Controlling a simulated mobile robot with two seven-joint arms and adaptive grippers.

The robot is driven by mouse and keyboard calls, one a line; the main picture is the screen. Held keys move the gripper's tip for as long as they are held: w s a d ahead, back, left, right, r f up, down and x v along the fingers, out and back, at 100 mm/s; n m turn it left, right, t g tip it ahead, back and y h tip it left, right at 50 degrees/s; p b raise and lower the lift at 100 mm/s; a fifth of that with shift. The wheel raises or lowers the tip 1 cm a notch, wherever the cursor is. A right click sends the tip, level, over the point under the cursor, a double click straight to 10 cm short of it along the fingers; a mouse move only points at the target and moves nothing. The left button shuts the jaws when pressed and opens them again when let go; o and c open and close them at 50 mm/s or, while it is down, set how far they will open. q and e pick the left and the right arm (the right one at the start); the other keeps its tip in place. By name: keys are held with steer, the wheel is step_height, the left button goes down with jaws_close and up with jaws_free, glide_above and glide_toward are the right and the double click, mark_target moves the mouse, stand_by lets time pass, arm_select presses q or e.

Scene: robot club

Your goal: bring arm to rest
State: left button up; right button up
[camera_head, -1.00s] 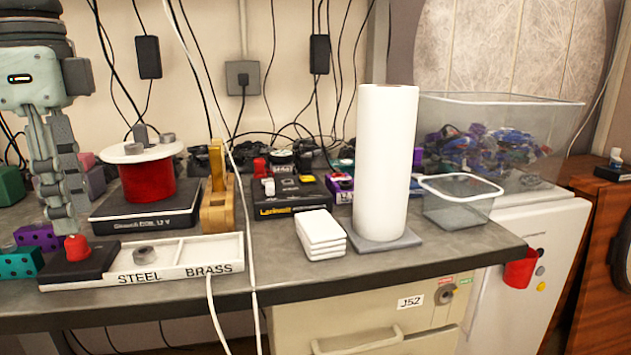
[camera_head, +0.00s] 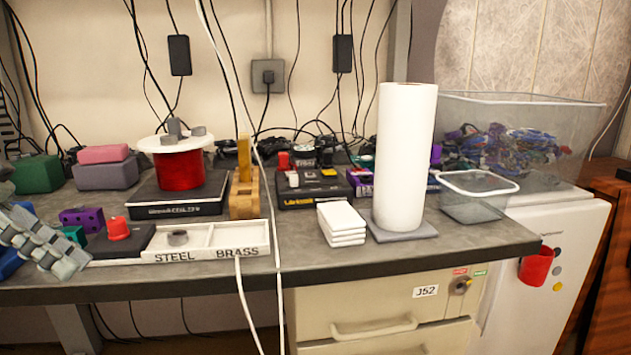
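My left gripper (camera_head: 45,243) comes in at the left edge, over the front left of the bench (camera_head: 330,262). Its grey fingers point down and to the right, and most of the gripper is cut off by the frame. I cannot tell whether its fingers are apart or together, and I see nothing held in it. A red knob-like piece (camera_head: 118,229) stands on a black block (camera_head: 121,242) just right of the fingers. My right gripper is not in view.
A white tray marked STEEL and BRASS (camera_head: 205,254) holds a grey nut (camera_head: 177,238) in its left part. A red spool (camera_head: 179,170) stands on a black scale (camera_head: 178,197). White stacked tiles (camera_head: 341,224) and a paper roll (camera_head: 404,160) stand right.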

arm_select(q)
step_height(320, 180, down, 38)
steer(key=n+t, duration=0.4)
steer(key=n, duration=0.6)
steer(key=s+a+f+m+g+y, duration=0.1)
steer(key=s+a+f+y, duration=0.35)
steer(key=a+f, duration=0.2)
steer(key=s+a+f+m+g+y, duration=0.1)
steer(key=s+a+f+m+y, duration=0.15)
steer(key=a+f+y, duration=0.4)
steer(key=s+a+f+m+y, duration=0.1)
steer(key=s+a+f+y, duration=0.25)
steer(key=f, duration=0.55)
steer(key=s+d+f+n+h, duration=0.1)
steer(key=d+f, duration=0.2)
steer(key=d, duration=0.7)
steer(key=s+d+f+n+h, duration=0.1)
steer(key=s+d+f+h, duration=0.1)
steer(key=d, duration=0.8)
steer(key=shift+d+f+n+g, duration=0.3)
steer(key=shift+f+n+g, duration=0.1)
steer(key=shift+f, duration=0.1)
steer(key=shift+h, duration=0.25)
